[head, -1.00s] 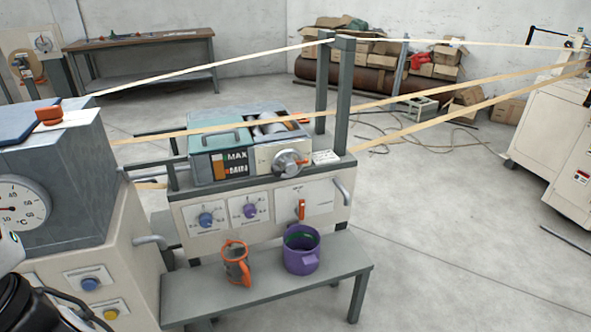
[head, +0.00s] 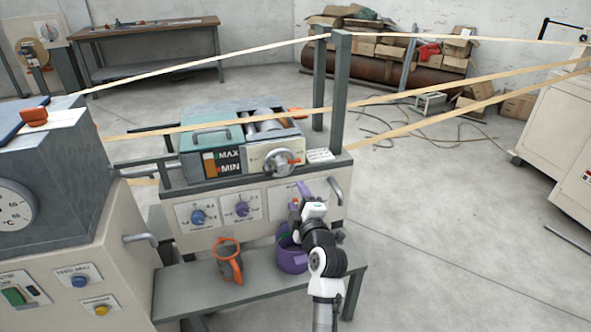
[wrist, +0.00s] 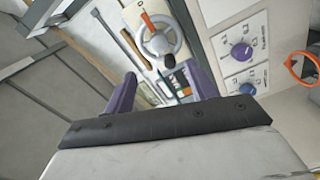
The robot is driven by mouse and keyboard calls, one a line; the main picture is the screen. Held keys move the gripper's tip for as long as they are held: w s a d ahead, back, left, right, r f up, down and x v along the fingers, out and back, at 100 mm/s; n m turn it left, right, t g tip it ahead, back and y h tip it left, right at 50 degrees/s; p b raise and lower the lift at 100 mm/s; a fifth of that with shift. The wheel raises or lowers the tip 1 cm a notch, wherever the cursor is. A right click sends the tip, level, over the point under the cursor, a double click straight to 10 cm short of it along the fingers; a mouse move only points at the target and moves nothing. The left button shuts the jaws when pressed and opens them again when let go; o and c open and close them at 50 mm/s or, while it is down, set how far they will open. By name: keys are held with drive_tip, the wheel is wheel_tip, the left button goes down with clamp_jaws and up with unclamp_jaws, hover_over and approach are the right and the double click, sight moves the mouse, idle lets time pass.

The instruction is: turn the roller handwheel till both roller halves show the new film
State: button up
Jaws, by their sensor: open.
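The roller handwheel (head: 279,163) is a grey wheel with an orange mark beside it, on the front of the bath unit. It also shows in the wrist view (wrist: 160,43), upper middle, with a dark knob. The rollers (head: 268,125) lie in the open top of the unit behind the wheel; whether film covers both halves is too small to tell. My gripper (head: 304,189) is in front of the unit, below and right of the wheel, apart from it. In the wrist view my gripper (wrist: 163,88) has its purple fingers spread and empty, with the wheel beyond them.
A bench (head: 190,292) below holds an orange-handled jug (head: 229,262) and a purple pot (head: 290,260), partly hidden by my arm. Pale strands (head: 415,91) cross above the unit. A post (head: 340,95) and a bar handle (head: 336,190) stand right of the wheel.

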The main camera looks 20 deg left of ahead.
sight(283, 169)
drive_tip(key=p+x, duration=0.3)
drive_tip(key=x, duration=1)
drive_tip(key=shift+a+r, duration=0.1)
drive_tip(key=shift+a, duration=0.1)
drive_tip(key=c, duration=1)
